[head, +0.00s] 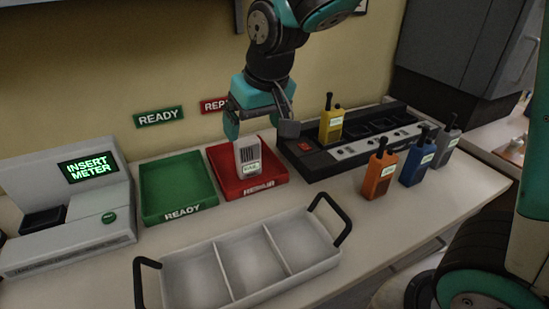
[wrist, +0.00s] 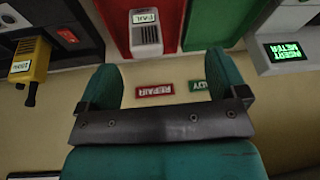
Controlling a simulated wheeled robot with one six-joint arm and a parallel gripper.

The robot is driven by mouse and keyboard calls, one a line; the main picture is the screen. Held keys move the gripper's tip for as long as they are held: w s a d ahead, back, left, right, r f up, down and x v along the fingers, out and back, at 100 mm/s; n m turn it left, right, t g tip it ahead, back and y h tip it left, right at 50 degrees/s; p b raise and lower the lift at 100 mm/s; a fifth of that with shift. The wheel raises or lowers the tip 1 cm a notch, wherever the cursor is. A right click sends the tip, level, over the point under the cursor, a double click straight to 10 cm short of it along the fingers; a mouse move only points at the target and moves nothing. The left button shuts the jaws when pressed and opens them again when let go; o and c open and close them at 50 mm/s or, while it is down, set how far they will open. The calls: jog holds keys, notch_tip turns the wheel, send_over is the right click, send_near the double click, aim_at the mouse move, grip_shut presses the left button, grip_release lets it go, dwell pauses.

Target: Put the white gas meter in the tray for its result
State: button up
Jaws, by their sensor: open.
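The white gas meter (head: 248,156) stands upright in the red tray (head: 276,176); its small screen reads FAIL in the wrist view (wrist: 146,33). My gripper (head: 260,128) is open just above and behind the meter, with a gap between the fingers and the meter in the wrist view (wrist: 163,78). The empty green tray (head: 179,188), labelled READY, is just left of the red tray. The test station (head: 75,222) at far left shows INSERT METER on its screen, and its dark slot looks empty.
A carrier with three empty compartments (head: 255,262) and black handles lies in front. A black charger rack (head: 352,145) holds a yellow radio (head: 330,124). Orange (head: 379,174), blue (head: 417,160) and grey (head: 446,146) radios stand at right. READY (head: 159,116) and REPAIR (head: 213,105) signs are on the wall.

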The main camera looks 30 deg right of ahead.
jog(key=s+a+n+g+y, duration=0.1)
jog(key=s+n, duration=0.1)
jog(key=s, duration=0.8)
jog(key=s+a+n+g+y, duration=0.2)
jog(key=s+n, duration=0.1)
jog(key=s, duration=0.7)
jog(key=shift+s+n+g, duration=0.3)
jog(key=shift+s, duration=0.1)
